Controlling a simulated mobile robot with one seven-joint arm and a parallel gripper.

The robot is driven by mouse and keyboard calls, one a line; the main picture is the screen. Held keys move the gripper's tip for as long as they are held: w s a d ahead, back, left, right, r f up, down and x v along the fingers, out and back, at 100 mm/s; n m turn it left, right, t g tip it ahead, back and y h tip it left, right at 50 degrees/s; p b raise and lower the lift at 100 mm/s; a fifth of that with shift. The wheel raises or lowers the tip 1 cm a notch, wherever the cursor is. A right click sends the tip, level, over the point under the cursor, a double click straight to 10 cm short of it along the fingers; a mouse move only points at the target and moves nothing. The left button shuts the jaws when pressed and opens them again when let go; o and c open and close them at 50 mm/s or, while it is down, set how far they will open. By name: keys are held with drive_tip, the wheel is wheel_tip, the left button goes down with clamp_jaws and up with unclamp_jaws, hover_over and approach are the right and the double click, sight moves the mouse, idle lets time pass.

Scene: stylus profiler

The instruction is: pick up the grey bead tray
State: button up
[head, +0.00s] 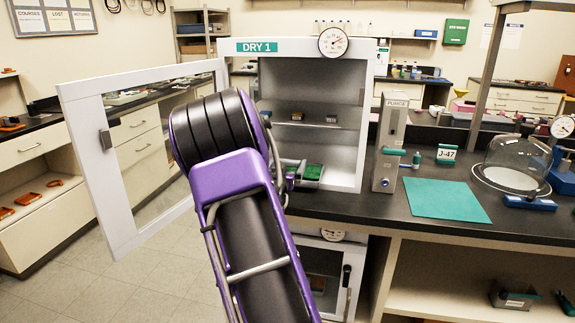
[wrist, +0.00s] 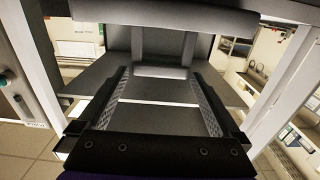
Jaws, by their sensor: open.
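The open dry cabinet (head: 352,130) marked DRY 1 stands on the dark bench in the head view. Two small greyish items, one left (head: 296,116) and one right (head: 331,118), sit on its shelf; they are too small to tell which, if either, is the grey bead tray. A grey-edged holder with a green top (head: 312,172) is on the cabinet floor. My gripper (wrist: 160,78) is open in the wrist view, with flat grey surfaces and pale strips beyond its fingers. In the head view my arm hides most of the gripper.
The cabinet's framed door (head: 88,165) is swung open to the left, beside my arm. A grey purge unit (head: 390,140) stands right of the cabinet. A teal mat (head: 435,200) lies bare on the bench; a glass bell jar (head: 515,165) is farther right.

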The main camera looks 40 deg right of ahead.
drive_tip(key=v, duration=1.7)
drive_tip(key=shift+a+p, duration=0.25)
drive_tip(key=shift+p, duration=0.2)
drive_tip(key=shift+s, duration=0.1)
